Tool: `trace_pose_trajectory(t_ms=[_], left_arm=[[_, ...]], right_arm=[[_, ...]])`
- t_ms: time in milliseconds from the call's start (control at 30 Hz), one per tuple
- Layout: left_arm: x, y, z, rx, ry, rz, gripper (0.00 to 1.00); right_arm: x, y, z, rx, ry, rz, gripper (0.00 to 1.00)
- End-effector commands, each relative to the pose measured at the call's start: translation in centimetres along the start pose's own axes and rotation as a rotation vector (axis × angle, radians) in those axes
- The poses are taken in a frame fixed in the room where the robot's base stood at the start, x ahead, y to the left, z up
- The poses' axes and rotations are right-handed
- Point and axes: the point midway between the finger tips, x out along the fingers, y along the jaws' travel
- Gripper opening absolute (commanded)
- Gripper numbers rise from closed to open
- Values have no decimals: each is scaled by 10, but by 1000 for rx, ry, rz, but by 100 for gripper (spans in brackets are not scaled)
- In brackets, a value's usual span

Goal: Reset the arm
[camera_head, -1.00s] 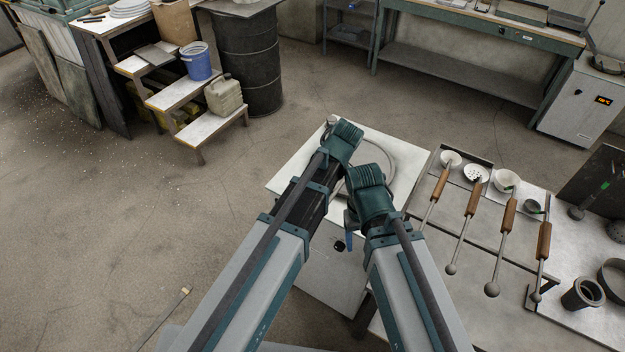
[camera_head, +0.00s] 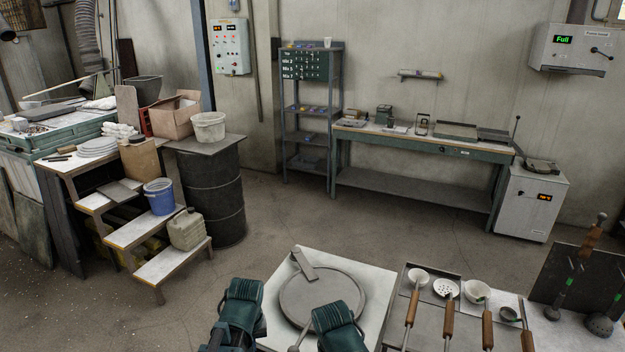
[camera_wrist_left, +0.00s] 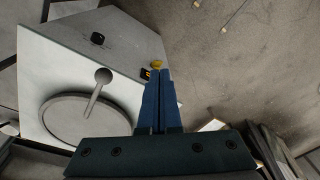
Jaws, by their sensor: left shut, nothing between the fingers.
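The teal wrist (camera_head: 240,305) of my left arm is at the bottom of the head view, left of the round plate. Its fingers do not show there. In the left wrist view my left gripper (camera_wrist_left: 160,100) has its blue fingers together with nothing between them. The teal wrist (camera_head: 338,325) of my right arm overlaps the front right edge of the round plate in the head view. I cannot see its fingers.
A white-topped block with a round grey plate (camera_head: 322,288) stands in front. Ladles with wooden handles (camera_head: 411,312) lie on a bench at right. Steps with a blue bucket (camera_head: 160,196) and a black drum (camera_head: 213,192) stand left. Floor between is clear.

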Motion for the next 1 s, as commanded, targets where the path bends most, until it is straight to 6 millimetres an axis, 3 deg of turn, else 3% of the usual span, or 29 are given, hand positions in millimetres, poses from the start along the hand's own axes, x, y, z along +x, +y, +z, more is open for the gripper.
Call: trace_pose_trajectory(t_ms=[333, 700, 1000], left_arm=[[0, -23, 24, 269, -12, 81, 0], [35, 37, 70, 453, -64, 27, 0], [54, 70, 108, 587, -95, -22, 0]], right_arm=[[1, 0, 0, 0, 0, 0, 67], [42, -4, -2, -3, 0, 1, 67], [67, -6, -4, -5, 0, 1, 67]])
